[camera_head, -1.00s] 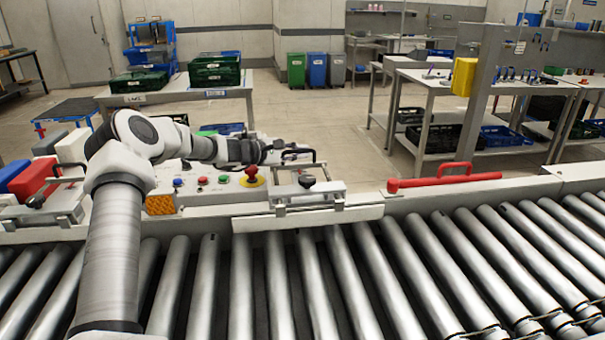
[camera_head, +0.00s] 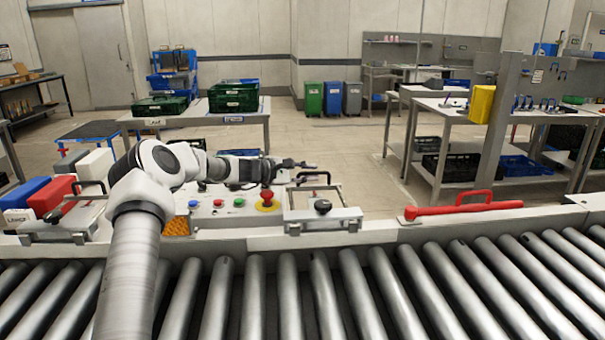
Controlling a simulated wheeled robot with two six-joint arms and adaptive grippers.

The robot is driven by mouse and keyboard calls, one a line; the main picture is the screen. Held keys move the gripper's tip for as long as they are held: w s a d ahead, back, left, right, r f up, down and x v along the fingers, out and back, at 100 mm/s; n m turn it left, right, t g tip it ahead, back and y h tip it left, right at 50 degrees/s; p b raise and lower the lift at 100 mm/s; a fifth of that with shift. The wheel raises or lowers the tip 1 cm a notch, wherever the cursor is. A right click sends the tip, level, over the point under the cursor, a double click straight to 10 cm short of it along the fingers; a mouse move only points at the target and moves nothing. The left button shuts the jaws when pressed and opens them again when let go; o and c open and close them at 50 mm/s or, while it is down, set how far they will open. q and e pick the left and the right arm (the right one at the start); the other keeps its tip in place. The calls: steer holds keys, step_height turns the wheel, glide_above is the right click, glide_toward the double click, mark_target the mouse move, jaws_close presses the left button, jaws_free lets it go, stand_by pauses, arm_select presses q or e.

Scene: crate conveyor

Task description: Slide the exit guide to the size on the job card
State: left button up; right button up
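A grey metal slide piece with a black knob (camera_head: 323,207) and a dark loop handle sits on the far rail of the conveyor; it looks like the exit guide. My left gripper (camera_head: 303,164) is above and behind this piece in the picture, apart from the knob. It is seen from the side and small, so I cannot tell whether its fingers are open or shut. I see nothing held in it. My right gripper is out of view. I cannot make out a job card or any size marks.
A control panel with a red stop button (camera_head: 267,198) stands left of the slide piece. A red handle (camera_head: 463,206) lies along the rail to the right. Red, blue and white blocks stand at the left. The rollers (camera_head: 385,285) in front are empty.

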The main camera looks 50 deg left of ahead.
arm_select(q)
steer(key=v, duration=0.5)
steer(key=shift+s+a, duration=0.2)
steer(key=shift+s, duration=0.15)
